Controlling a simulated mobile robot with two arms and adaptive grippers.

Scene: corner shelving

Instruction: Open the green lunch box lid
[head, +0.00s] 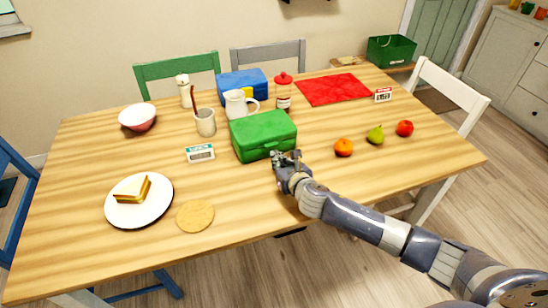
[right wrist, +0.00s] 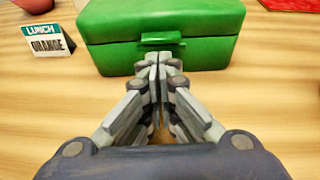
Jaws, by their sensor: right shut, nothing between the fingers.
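The green lunch box (head: 262,136) stands on the wooden table (head: 320,195) with its lid down. In the right wrist view the green lunch box (right wrist: 160,25) fills the upper middle, with its front latch tab (right wrist: 160,39) facing me. My right gripper (head: 287,157) is at the front face of the box, near its lower right part. Its fingers (right wrist: 158,62) are shut and empty, with the tips just below the latch tab. I cannot tell whether they touch it. My left gripper is not in view.
A blue box (head: 242,84), a white pitcher (head: 237,103) and a red-topped bottle (head: 283,92) stand behind the lunch box. A label card (head: 200,153) is to its left. An orange (head: 343,147), pear (head: 375,135) and apple (head: 404,128) lie to the right.

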